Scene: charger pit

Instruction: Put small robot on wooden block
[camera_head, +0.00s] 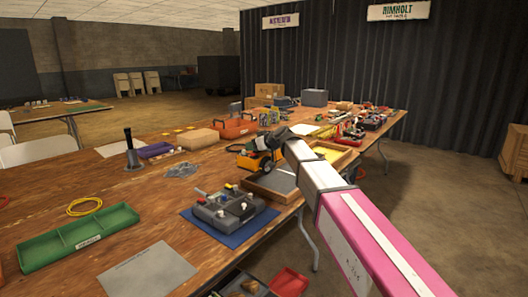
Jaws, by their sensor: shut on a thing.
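The small robot (257,158), yellow and dark with wheels, is at the end of my arm, above or at the left edge of a wooden tray. My gripper (276,141) is dark and is shut on the small robot; its fingers are small and partly hidden. I cannot tell whether the robot's wheels touch the tray. A tan wooden block (197,139) lies on the table to the left of and beyond the small robot, apart from it. Its top looks bare.
The wooden tray (262,192) and a grey control box (230,209) on a blue mat are near my gripper. An orange toolbox (235,128) stands right of the block. A black upright tool (131,150), purple case (156,150) and green tray (78,240) stand left.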

